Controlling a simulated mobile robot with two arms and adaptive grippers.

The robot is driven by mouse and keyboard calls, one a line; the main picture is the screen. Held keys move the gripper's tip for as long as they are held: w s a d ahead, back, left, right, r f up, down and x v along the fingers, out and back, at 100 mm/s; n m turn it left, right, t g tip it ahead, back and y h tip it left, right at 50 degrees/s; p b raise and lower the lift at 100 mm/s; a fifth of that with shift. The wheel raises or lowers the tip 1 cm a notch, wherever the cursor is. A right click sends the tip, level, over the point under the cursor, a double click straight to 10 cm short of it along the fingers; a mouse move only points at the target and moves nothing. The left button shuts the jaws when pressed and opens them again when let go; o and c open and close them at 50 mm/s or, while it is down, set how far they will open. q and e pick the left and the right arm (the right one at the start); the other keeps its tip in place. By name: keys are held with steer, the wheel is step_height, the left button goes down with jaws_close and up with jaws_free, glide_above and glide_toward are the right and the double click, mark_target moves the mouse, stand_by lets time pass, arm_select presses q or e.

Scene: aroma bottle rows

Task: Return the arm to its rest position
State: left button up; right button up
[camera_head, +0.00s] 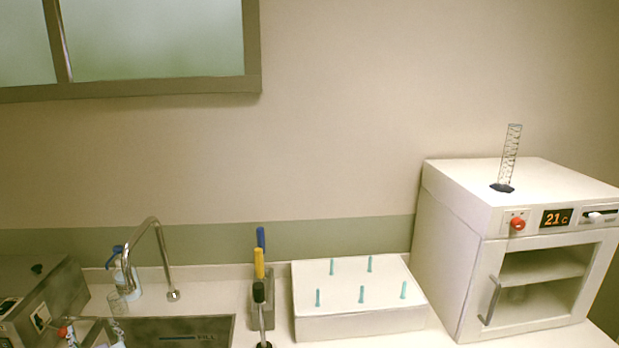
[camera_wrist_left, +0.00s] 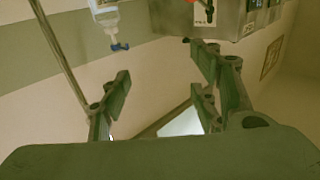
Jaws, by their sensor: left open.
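My left gripper (camera_wrist_left: 163,90) shows in the left wrist view. Its fingers are spread apart with nothing between them. The tilted wrist view shows a bottle with a blue cap (camera_wrist_left: 108,22) beyond the fingers and a metal device with a red knob (camera_wrist_left: 228,14) at the upper right. In the head view I cannot clearly make out the left gripper. My right gripper is not in view.
A white box with several teal pegs (camera_head: 352,323) stands mid-counter. A white oven (camera_head: 455,220) at right bears a graduated cylinder (camera_head: 509,155). A tool holder (camera_head: 264,311), faucet (camera_head: 163,255), sink (camera_head: 185,328) and metal device (camera_head: 45,300) stand leftward.

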arm_select(q)
steer(key=s+d+f+m+g+h, duration=0.1)
steer(key=s+d+f+m+h, duration=0.2)
steer(key=d, duration=0.4)
steer(key=s+d+f+m+h, duration=0.2)
steer(key=s+d+m+h, duration=0.25)
steer(key=d, duration=0.25)
steer(key=s+d+f+m+g+h, duration=0.1)
steer(key=s+d+f+m+h, duration=0.15)
steer(key=d+h, duration=0.35)
steer(key=s+d+f+g, duration=0.1)
steer(key=s+d+g, duration=0.4)
steer(key=s, duration=0.8)
steer(key=s+d+f+g, duration=0.2)
steer(key=s+d, duration=0.4)
steer(key=s, duration=0.7)
step_height(320, 180, down, 31)
steer(key=s+m+g+b, duration=0.1)
steer(key=s+g+b, duration=0.1)
steer(key=b, duration=0.4)
steer(key=s+a+f+b, duration=0.3)
steer(key=s+f+b, duration=0.1)
steer(key=s+f, duration=1.2)
step_height(320, 180, down, 4)
steer(key=shift+s+f+g+y, duration=0.15)
steer(key=shift+f+g+y, duration=0.1)
steer(key=shift+g+y, duration=0.15)
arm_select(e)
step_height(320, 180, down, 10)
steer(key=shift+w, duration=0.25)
